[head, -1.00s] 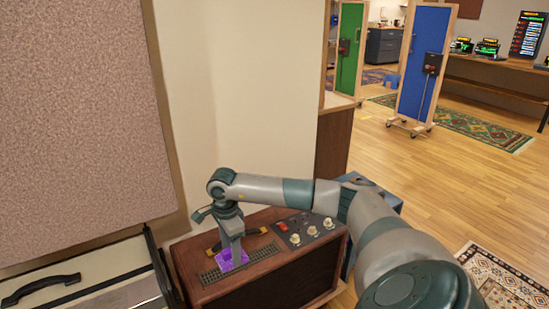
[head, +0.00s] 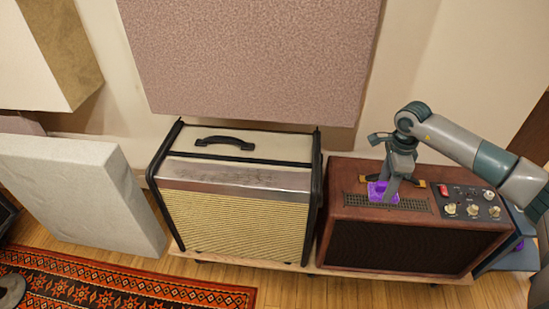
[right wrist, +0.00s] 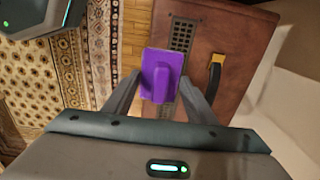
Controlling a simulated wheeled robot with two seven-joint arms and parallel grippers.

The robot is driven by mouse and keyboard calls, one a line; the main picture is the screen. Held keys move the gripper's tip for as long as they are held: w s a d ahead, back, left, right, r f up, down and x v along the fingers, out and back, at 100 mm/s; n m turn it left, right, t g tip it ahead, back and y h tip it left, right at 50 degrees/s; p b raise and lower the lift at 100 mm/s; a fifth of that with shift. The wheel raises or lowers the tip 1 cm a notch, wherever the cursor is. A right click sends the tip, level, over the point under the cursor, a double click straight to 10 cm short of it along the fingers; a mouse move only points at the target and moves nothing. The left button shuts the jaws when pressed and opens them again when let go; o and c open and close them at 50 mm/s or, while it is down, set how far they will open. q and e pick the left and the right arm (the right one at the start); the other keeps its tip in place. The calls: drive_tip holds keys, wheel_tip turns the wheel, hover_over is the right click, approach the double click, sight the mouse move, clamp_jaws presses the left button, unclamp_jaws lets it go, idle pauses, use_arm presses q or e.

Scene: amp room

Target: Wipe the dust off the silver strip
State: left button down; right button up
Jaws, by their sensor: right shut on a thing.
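The silver strip (head: 235,178) runs across the upper front of the cream amp with yellow grille cloth; dark specks lie along its middle. My right gripper (head: 386,196) is over the brown amp to the right of it, pointing down. It is shut on a purple wiping block (head: 377,190) at the amp's top grille. The right wrist view shows the purple block's raised grip (right wrist: 162,76) between the two fingers. I cannot tell whether the block touches the top.
The brown amp (head: 345,215) has a black strap handle and a knob panel (head: 470,202) on top. The cream amp's black handle (head: 225,142) rises behind the strip. A beige wall panel (head: 250,60) hangs above. A grey slab (head: 80,195) leans at left.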

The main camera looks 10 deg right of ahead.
idle(0.5)
drive_tip(key=a+r+n, duration=0.8)
drive_tip(key=a+n, duration=0.3)
drive_tip(key=a, duration=0.2)
drive_tip(key=s+a+r+n, duration=0.1)
drive_tip(key=a+r+n, duration=0.7)
drive_tip(key=a+n, duration=0.3)
drive_tip(key=shift+s+a, duration=0.3)
drive_tip(key=shift+a, duration=0.65)
